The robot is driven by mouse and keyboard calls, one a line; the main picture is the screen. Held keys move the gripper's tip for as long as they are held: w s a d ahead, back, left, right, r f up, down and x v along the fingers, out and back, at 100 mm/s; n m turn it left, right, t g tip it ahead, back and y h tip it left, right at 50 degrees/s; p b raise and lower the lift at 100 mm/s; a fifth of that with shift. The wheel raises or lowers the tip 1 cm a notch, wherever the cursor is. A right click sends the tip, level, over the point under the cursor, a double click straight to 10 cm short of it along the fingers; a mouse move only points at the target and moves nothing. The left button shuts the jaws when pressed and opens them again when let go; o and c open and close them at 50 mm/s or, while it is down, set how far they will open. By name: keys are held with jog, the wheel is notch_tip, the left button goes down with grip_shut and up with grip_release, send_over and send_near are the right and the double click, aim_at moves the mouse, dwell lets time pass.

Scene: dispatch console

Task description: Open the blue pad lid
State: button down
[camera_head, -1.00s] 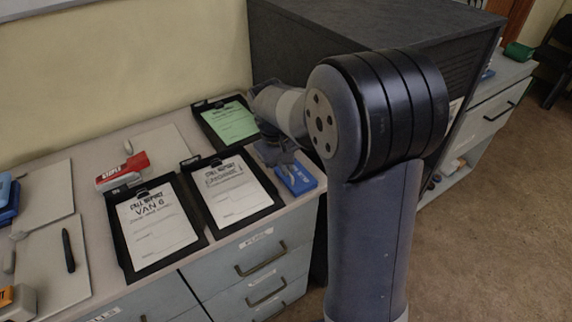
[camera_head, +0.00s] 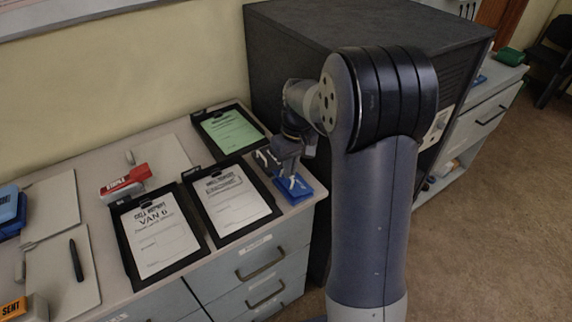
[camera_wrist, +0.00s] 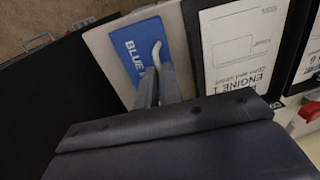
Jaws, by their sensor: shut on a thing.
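The blue ink pad (camera_head: 312,188) lies at the right end of the counter, beside a clipboard. In the wrist view its blue lid (camera_wrist: 132,42) shows part of a white word, "BLUE", and appears flat, with no visible gap. My gripper (camera_head: 283,170) is low over the pad, pointing down, and covers part of it in the head view. The exact contact is hidden by the fingers.
Clipboards with an "ENGINE 1" sheet (camera_wrist: 235,45), a "VAN 6" sheet (camera_head: 160,235) and a green sheet (camera_head: 232,130) lie close by. A tall dark cabinet (camera_head: 300,60) stands behind the pad. The counter's front edge is near.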

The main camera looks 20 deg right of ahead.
jog(key=shift+w+d+r+g+y+p, duration=0.2)
jog(key=shift+d+y+p, duration=0.2)
jog(key=shift+y, duration=0.15)
jog(key=shift+w+d+r+g+y+p, duration=0.1)
jog(key=shift+d+r+g+y+p, duration=0.1)
jog(key=shift+d+y+p, duration=0.3)
jog(key=shift+a, duration=0.1)
jog(key=c, duration=1.6)
grip_release()
jog(key=b+v, duration=0.1)
jog(key=v, duration=0.9)
jog(key=shift+r, duration=0.35)
